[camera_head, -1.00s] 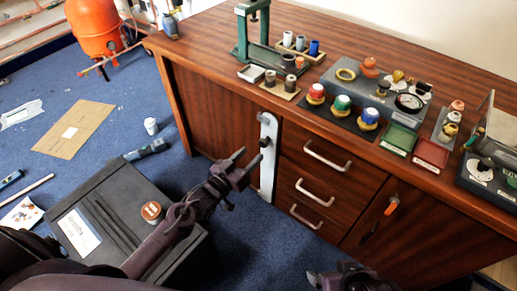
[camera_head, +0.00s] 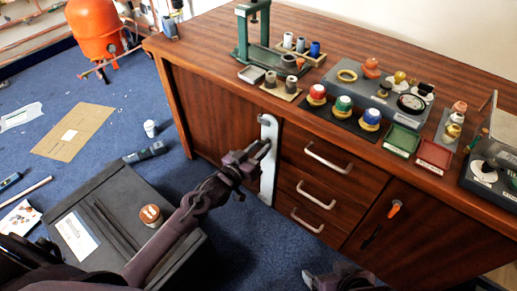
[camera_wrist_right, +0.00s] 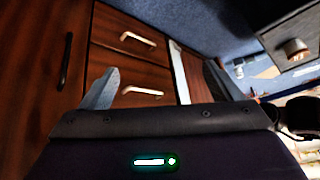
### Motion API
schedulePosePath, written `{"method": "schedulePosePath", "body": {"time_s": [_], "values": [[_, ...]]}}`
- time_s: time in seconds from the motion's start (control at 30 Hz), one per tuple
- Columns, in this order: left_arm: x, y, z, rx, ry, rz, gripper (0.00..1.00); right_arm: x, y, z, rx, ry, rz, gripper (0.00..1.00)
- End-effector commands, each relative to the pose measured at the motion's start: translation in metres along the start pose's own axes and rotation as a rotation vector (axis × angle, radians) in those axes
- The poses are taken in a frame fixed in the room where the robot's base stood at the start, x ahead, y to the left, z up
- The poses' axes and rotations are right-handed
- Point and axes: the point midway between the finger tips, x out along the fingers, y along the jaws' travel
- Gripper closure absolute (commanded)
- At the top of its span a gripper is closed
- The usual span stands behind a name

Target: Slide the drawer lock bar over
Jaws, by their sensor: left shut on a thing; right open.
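The lock bar (camera_head: 268,188) is a pale grey upright metal strip on the cabinet front, left of the drawer stack (camera_head: 318,180). My left gripper (camera_head: 262,150) is at the bar's upper part, shut on its dark knob, which the fingers hide. The bar also shows in the right wrist view (camera_wrist_right: 180,72) as a pale strip beyond the drawers. My right gripper (camera_wrist_right: 160,68) is open and empty, facing the cabinet front from a distance. In the head view only part of it shows low at the bottom edge (camera_head: 335,277).
Three drawers carry pale handles (camera_head: 328,158). The right cabinet door has an orange-handled key or knob (camera_head: 395,207). A dark case (camera_head: 120,220) with a small jar (camera_head: 150,215) lies on the floor below my left arm. Several small items crowd the cabinet top.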

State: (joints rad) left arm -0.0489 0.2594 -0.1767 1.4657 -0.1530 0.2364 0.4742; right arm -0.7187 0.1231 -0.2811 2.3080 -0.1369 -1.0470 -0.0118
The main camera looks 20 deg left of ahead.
Motion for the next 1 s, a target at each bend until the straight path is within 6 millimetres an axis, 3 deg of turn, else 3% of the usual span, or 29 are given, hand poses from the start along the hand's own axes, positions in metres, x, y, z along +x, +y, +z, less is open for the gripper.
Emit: {"method": "schedulePosePath", "body": {"time_s": [0.27,0.5,0.8,0.83,1.0], "values": [[0.000,0.003,0.000,-0.001,0.000,0.000,1.00,-0.001,0.000,0.000,0.000,-0.001,0.000,0.15],[-0.001,0.036,0.008,-0.006,-0.003,0.000,1.00,-0.009,0.012,0.009,0.021,-0.093,0.026,0.15],[-0.001,0.041,0.012,-0.002,-0.003,0.004,1.00,-0.008,0.014,0.011,0.023,-0.104,0.030,0.15],[-0.001,0.041,0.012,-0.002,-0.003,0.004,0.68,-0.008,0.014,0.011,0.023,-0.104,0.030,0.15],[0.000,0.040,0.012,-0.002,-0.003,0.003,0.50,-0.008,0.014,0.011,0.022,-0.103,0.030,0.15]]}}
